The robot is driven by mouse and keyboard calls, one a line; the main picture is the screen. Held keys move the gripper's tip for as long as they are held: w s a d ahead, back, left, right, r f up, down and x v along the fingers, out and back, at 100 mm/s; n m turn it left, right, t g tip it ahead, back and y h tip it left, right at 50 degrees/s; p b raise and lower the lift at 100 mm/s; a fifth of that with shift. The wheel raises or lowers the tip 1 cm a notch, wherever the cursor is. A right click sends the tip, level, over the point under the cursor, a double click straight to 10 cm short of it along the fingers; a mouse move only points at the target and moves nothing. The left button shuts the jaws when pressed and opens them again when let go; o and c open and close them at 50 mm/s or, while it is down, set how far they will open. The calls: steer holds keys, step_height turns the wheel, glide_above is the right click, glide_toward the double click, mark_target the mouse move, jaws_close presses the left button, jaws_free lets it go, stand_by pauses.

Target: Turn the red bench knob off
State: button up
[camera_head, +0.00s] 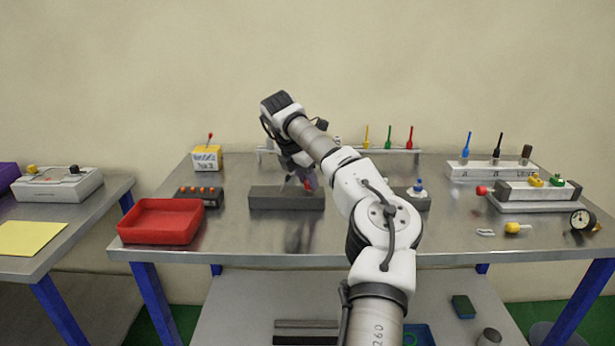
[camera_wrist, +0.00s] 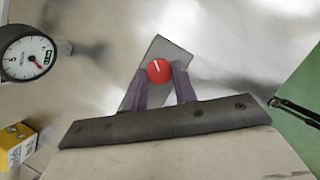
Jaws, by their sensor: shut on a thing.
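The red bench knob (camera_wrist: 158,70) is round with a white pointer line, which points up and slightly left in the wrist view. It sits on a dark grey block, whose surface shows in the wrist view (camera_wrist: 168,50) and in the head view (camera_head: 270,201). My gripper (camera_wrist: 164,77) has one finger on each side of the knob and is shut on it. In the head view my gripper (camera_head: 305,182) reaches down onto the right part of the block, and the knob is mostly hidden.
Left of the block are a red tray (camera_head: 160,236), a dark strip with orange buttons (camera_head: 198,198) and a yellow box with a lever (camera_head: 207,158). A rail with coloured handles (camera_head: 389,153) stands behind. A gauge (camera_head: 583,220) is far right.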

steer(key=shift+m+h, duration=0.3)
steer(key=shift+m, duration=0.2)
steer(key=o, duration=1)
steer(key=shift+c, duration=0.2)
steer(key=v, duration=1.4)
steer(key=shift+w, duration=0.3)
